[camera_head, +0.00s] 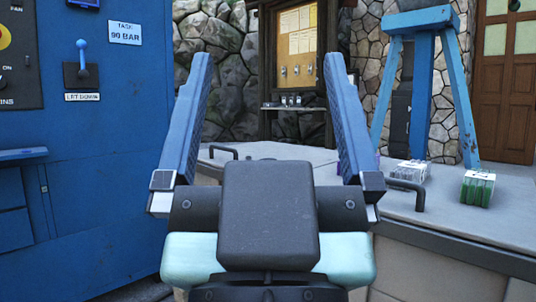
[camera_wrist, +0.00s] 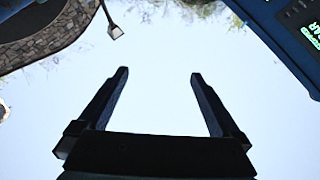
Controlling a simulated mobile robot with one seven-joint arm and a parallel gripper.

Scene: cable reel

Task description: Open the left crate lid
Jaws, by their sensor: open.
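A wide crate with a pale grey top stands ahead in the head view. A dark bar handle (camera_head: 223,151) sits on the left part of its top, which I take as the left lid (camera_head: 262,150); it lies flat and looks shut. A second dark handle (camera_head: 408,192) is on the right part. My gripper (camera_head: 267,60) is raised in front of the crate, fingers pointing up and spread wide with nothing between them. It hides much of the crate's middle. The wrist view shows the open, empty fingers (camera_wrist: 158,76) against the sky.
A blue cabinet (camera_head: 110,140) with a lever (camera_head: 82,60) stands close on the left. A notice board (camera_head: 297,45) stands behind.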

